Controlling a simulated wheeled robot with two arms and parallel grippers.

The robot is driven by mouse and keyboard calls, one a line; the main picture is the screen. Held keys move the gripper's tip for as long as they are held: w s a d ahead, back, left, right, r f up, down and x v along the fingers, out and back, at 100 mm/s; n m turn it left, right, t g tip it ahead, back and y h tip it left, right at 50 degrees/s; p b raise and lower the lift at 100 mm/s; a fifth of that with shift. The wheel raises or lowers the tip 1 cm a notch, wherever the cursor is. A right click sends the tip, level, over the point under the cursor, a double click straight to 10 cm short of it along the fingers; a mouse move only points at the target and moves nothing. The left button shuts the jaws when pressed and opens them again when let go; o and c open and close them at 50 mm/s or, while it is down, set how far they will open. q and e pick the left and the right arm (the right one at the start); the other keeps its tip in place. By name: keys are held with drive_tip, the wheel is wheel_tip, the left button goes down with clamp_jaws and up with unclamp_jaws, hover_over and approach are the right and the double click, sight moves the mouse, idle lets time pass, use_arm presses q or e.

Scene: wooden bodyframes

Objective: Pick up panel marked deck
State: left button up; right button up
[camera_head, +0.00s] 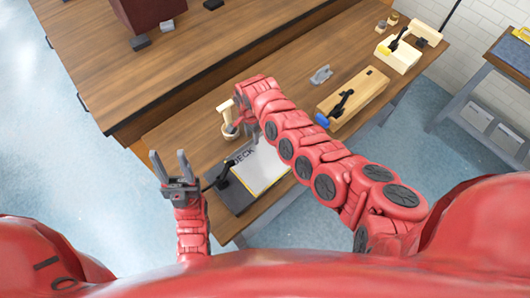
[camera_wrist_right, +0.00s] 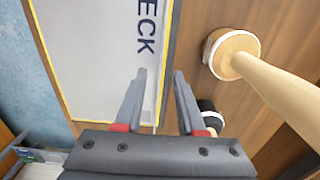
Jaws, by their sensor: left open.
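The panel marked DECK (camera_head: 262,168) is a white sheet with dark letters and a yellow border. It lies on a dark base beside the bench's front edge, partly hidden by my right arm. In the right wrist view the panel (camera_wrist_right: 95,60) fills the upper left, with "ECK" readable. My right gripper (camera_wrist_right: 160,73) is open, its fingertips on either side of the line of the panel's yellow edge; I cannot tell whether they touch it. In the head view my right arm mostly hides that gripper. My left gripper (camera_head: 168,160) is open and empty, left of the panel.
A wooden post on a round base (camera_wrist_right: 232,52) stands close beside the right gripper. A black-handled clamp (camera_head: 218,178) is at the panel's left side. Wooden blocks with clamps (camera_head: 352,98) stand farther right. A raised wooden table (camera_head: 180,75) lies behind.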

drive_tip(key=shift+f, duration=0.3)
clamp_jaws()
idle(1.3)
